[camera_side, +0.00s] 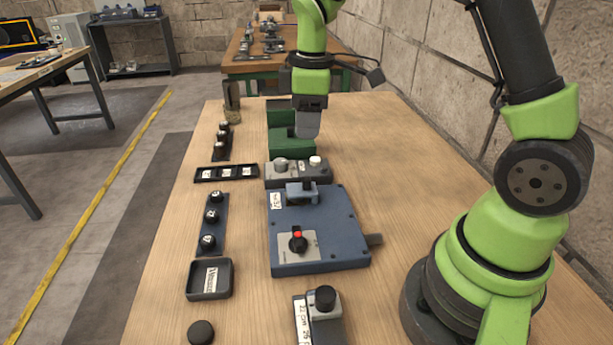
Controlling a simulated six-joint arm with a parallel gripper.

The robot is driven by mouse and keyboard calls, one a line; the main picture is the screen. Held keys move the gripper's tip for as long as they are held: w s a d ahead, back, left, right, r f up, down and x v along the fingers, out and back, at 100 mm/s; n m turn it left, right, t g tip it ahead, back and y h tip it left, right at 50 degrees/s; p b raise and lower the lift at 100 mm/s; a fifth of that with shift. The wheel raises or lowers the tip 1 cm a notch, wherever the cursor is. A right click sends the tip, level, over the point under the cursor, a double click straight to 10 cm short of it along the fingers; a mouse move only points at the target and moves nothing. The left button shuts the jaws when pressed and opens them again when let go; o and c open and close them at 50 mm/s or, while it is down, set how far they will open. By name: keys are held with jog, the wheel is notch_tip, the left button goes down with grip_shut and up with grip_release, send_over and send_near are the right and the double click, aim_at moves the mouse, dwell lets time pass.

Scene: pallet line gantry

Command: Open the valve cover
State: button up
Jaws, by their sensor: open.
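A blue box (340,225) lies flat in the middle of the wooden table. On its front part is a pale plate with a black knob with a red top (298,242). A small blue-grey raised piece (302,192) sits at its far edge, and a grey stub sticks out on its right side. I cannot tell which part is the valve cover. My gripper (308,128) is open and points down, behind the blue box, in front of or over a green block (290,148). Its fingers are small here; nothing is seen held between them.
A grey box with two round knobs (297,172) stands between my gripper and the blue box. Black trays and knob strips (212,225) line the left side. A black-knobbed block (323,318) stands in front. The table's right side (400,150) is clear.

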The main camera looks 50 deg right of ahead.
aim_at(307, 178)
jog(key=f, duration=0.1)
jog(key=f+n, duration=0.1)
jog(key=w+d+f, duration=0.1)
jog(key=shift+f+g, duration=0.35)
jog(key=shift+g, duration=0.05)
notch_tip(307, 178, down, 10)
jog(key=shift+r, duration=0.2)
grip_shut()
